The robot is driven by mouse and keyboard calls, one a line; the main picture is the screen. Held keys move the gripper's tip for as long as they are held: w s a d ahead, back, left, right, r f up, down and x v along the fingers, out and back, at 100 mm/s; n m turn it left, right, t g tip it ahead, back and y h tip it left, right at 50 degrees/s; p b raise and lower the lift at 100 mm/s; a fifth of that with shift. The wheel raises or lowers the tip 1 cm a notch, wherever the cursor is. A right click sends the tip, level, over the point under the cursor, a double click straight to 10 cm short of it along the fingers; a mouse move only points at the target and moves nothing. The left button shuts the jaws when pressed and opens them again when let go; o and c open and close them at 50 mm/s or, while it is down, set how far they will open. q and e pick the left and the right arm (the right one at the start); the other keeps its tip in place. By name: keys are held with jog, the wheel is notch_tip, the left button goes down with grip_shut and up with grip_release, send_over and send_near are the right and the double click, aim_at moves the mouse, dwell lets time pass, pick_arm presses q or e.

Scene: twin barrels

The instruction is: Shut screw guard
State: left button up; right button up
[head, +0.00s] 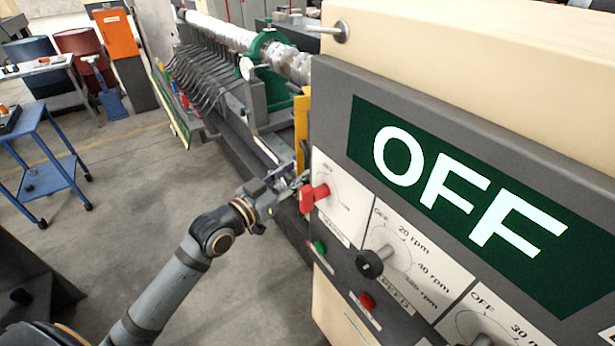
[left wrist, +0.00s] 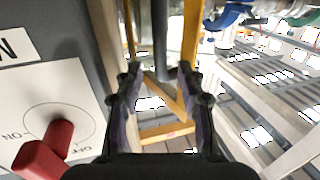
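The screw guard seems to be the yellow-framed part (head: 302,122) at the left edge of the control panel, seen nearly edge-on in the head view. In the left wrist view its yellow frame (left wrist: 191,45) stands ahead of and between my fingers, with a dark grey bar near it. My left gripper (head: 287,179) is at the frame's lower end, beside the red knob (head: 313,196). In the left wrist view the gripper (left wrist: 157,74) has its fingers apart, with nothing clearly held. I cannot tell whether it touches the frame. My right gripper is not in view.
The control panel (head: 335,115) with an OFF display and several knobs stands close on the right. The lathe bed with a long shaft (head: 225,32) runs away behind. A blue trolley (head: 45,150) stands at left. The floor between is clear.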

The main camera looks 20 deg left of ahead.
aim_at(306, 165)
pick_arm(q)
jog(key=shift+p+x, duration=0.7)
jog(key=shift+x, duration=2)
jog(key=shift+c, duration=0.5)
grip_shut()
